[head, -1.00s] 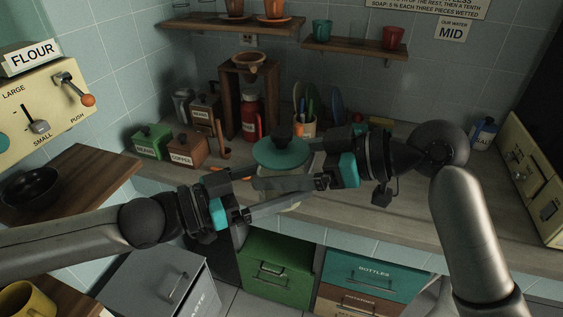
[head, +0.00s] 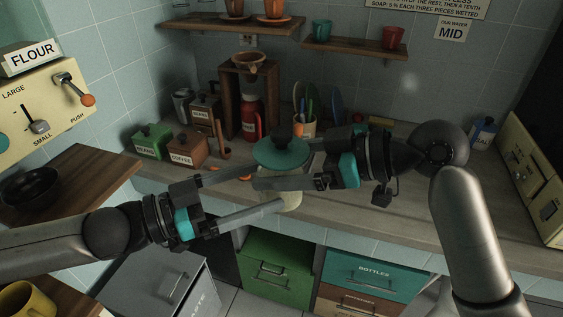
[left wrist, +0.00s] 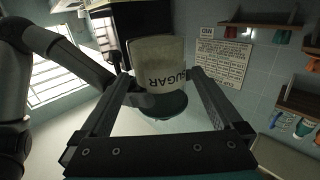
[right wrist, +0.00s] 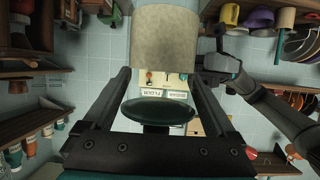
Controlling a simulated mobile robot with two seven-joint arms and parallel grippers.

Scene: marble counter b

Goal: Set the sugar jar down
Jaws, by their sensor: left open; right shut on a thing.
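The sugar jar has a teal lid (head: 280,153) with a dark knob and a cream body (head: 292,196). It is upright in the head view, overlapping the counter's front edge; I cannot see its base resting on anything. My right gripper (head: 284,168) is shut on the jar just below the lid. My left gripper (head: 270,188) is open, its fingers reaching toward the jar from the left. In the left wrist view the jar (left wrist: 158,62) appears upside down with its SUGAR label, between the fingers. The right wrist view shows the body (right wrist: 164,38) between the right fingers.
Green (head: 152,141) and brown (head: 187,150) canisters, a red bottle (head: 251,118) and a utensil crock (head: 305,128) stand at the back. A blue salt container (head: 483,133) is at right. The counter's right-middle is fairly clear.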

